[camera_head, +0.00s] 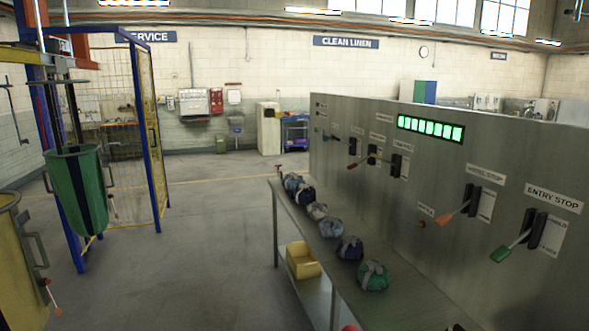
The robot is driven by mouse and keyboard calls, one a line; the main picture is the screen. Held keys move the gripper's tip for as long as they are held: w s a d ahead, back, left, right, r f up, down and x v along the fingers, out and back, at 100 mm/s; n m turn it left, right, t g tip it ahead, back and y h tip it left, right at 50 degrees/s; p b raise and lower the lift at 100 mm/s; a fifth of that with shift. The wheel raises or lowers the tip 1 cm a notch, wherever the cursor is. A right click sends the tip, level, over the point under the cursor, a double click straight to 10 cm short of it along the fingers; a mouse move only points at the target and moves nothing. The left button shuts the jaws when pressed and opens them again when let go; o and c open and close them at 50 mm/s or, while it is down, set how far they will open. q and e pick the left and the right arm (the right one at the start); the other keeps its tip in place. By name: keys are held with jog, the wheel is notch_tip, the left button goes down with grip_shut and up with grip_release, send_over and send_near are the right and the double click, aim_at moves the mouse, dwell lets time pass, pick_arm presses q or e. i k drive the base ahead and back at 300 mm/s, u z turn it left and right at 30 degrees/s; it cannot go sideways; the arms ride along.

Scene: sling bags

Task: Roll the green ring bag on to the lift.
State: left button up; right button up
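A tall green bag (90,190) with a dark vertical stripe hangs at the left from dark rods under a ring-like plate (58,82). A grey side handle and a small red-tipped lever show on its right side. A blue-framed cage with yellow mesh (128,120) stands around and behind it; I take this to be the lift, but its label is not visible. Whether the bag is inside the frame or in front of it, I cannot tell. Neither of my grippers can be made out.
A yellow bag (18,265) is cut off at lower left. A metal panel at right carries levers, including a green-handled one (502,253) under "ENTRY STOP" and an orange-handled one (445,219). A narrow table (400,305) holds several small bundles. The middle floor is clear.

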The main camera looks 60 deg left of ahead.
aim_at(76, 172)
jog(key=u, duration=3.2)
jog(key=i, duration=1.35)
jog(key=z, duration=0.3)
jog(key=i, duration=1.95)
jog(key=u, duration=0.15)
jog(key=i, duration=2)
jog(key=u, duration=0.65)
jog(key=i, duration=1.4)
jog(key=u, duration=0.25)
